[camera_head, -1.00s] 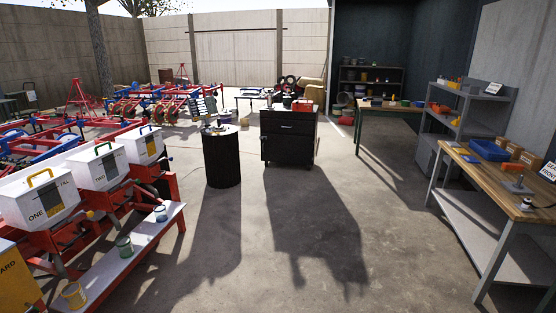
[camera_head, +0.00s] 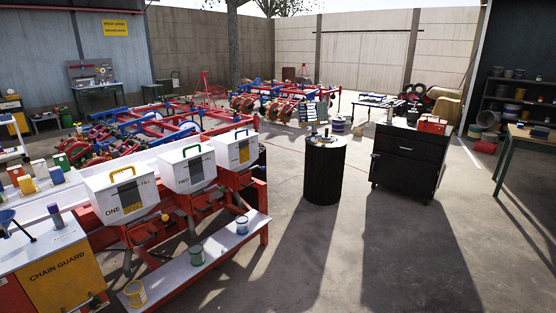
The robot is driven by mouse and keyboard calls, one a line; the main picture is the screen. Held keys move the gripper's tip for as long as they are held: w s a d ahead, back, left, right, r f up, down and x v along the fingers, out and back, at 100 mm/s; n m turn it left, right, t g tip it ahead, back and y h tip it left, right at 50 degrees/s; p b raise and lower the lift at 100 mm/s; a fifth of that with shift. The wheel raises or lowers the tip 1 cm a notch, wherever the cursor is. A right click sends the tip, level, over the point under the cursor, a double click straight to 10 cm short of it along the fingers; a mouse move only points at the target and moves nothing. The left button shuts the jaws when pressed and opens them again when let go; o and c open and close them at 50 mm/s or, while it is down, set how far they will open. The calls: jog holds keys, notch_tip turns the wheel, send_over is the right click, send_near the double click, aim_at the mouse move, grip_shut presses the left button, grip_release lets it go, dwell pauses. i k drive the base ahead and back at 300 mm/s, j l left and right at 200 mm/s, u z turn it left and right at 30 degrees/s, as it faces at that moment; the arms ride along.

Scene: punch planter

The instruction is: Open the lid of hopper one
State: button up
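Hopper one (camera_head: 124,200) is a white box with "ONE" on its front and a dark window, at the left of a row on a red planter frame. Its lid (camera_head: 112,178) looks closed, with a yellow handle (camera_head: 108,162) on top. Hopper two (camera_head: 188,170), with a green handle, stands to its right. A third white hopper (camera_head: 237,152) with a blue handle follows. My gripper is not in view.
A plank shelf (camera_head: 205,255) with a yellow, a green and a blue pail runs before the hoppers. A chain guard box (camera_head: 62,275) stands at the left. A black drum (camera_head: 323,175) and a black cabinet (camera_head: 408,160) stand right. Open floor (camera_head: 330,270) lies in front.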

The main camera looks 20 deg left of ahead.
aim_at(100, 182)
jog(key=i+j+u, duration=0.15)
jog(key=u, duration=0.3)
jog(key=i+u, duration=0.55)
jog(key=u, duration=0.3)
jog(key=i+l+u, duration=0.1)
jog(key=i+u, duration=0.15)
jog(key=u, duration=0.15)
jog(key=i+j+u, duration=0.15)
jog(key=i+u, duration=0.35)
jog(key=i, duration=0.55)
jog(key=i+j+z, duration=0.2)
jog(key=i, duration=0.2)
jog(key=i+j+z, duration=0.2)
jog(key=i, duration=0.25)
